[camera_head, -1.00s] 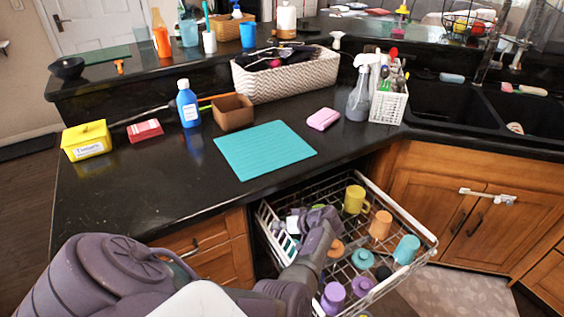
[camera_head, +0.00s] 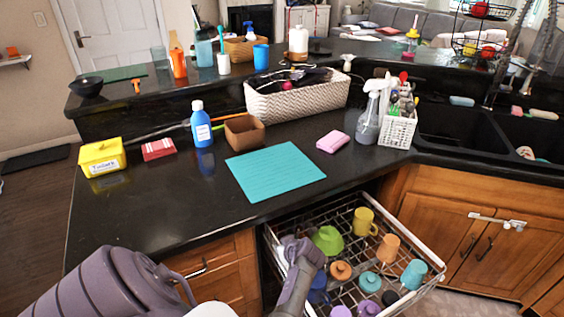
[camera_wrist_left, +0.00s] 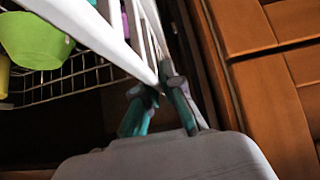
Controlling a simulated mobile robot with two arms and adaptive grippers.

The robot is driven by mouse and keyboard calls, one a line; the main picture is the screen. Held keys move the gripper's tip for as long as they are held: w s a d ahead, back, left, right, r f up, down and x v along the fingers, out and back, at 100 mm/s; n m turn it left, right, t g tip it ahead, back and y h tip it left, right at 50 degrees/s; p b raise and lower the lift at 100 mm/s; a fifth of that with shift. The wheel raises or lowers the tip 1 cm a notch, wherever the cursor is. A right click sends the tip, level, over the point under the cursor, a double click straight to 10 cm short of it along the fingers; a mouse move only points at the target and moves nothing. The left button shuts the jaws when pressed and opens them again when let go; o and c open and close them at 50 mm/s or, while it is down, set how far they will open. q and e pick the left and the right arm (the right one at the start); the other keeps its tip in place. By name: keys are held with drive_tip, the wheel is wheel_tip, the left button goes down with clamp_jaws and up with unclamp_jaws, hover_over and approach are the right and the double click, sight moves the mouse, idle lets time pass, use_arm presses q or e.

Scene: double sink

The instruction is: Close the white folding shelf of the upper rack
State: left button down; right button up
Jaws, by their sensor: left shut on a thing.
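The upper rack (camera_head: 437,266) is pulled out below the counter, with cups and small items in it. The white folding shelf is along its left side, mostly hidden behind my left gripper (camera_head: 297,249) in the head view. In the left wrist view, white slats of the folding shelf (camera_wrist_left: 115,42) run down to my left gripper (camera_wrist_left: 155,100). Its teal-padded fingers are shut on the shelf's edge. A green bowl (camera_head: 328,240) sits beside the gripper in the rack and also shows in the left wrist view (camera_wrist_left: 35,42). My right gripper is not in view.
The dark counter (camera_head: 120,225) is above and behind the rack, with a teal mat (camera_head: 275,172) near its edge. Wooden drawers (camera_head: 215,268) stand left of the rack and a cabinet (camera_head: 480,235) right. Yellow (camera_head: 364,222) and orange (camera_head: 389,248) cups stand in the rack.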

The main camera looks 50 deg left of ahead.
use_arm(q)
drive_tip(key=c, duration=1.3)
unclamp_jaws()
